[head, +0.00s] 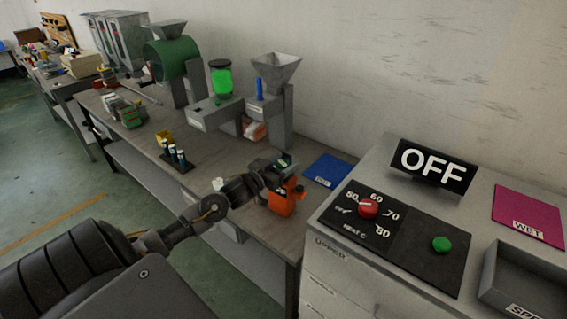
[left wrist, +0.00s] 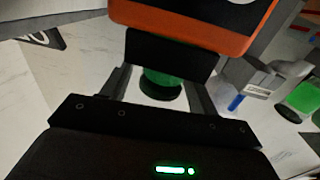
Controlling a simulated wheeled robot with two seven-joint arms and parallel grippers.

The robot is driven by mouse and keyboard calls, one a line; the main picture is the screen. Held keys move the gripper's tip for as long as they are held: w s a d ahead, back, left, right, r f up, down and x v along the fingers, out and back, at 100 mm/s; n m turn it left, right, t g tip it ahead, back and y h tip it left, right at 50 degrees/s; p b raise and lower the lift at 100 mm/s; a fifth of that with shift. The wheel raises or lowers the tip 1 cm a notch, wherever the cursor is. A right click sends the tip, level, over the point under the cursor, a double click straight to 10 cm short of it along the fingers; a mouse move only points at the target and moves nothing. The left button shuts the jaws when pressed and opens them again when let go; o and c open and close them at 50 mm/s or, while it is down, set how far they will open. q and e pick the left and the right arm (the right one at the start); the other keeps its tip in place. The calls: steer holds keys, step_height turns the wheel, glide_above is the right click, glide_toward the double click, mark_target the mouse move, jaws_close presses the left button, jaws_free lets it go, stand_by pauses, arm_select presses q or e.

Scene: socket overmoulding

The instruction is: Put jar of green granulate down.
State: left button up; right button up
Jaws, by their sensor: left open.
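In the left wrist view, which looks upside down, a green jar (left wrist: 160,86) with a dark lid shows between the two fingers of my left gripper (left wrist: 158,95). My left gripper is open around the jar. The jar appears to stand on the black plate (left wrist: 168,55) of an orange device (left wrist: 185,27). In the head view, my left gripper (head: 283,172) is over the bench, directly above and behind the orange device (head: 285,202); the jar there is mostly hidden. My right gripper is not in view.
Another green container (head: 222,82) sits on a grey machine (head: 215,112). A machine with a hopper (head: 276,68) stands beside it. A blue mat (head: 330,170) lies right of my gripper. A dryer cabinet (head: 340,255) with an OFF sign (head: 433,164) stands at right. Bare bench (head: 215,148) lies left.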

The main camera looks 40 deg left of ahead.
arm_select(q)
steer(key=shift+r, duration=0.15)
steer(key=s+b, duration=0.2)
steer(key=s, duration=1)
steer(key=shift+a, duration=0.4)
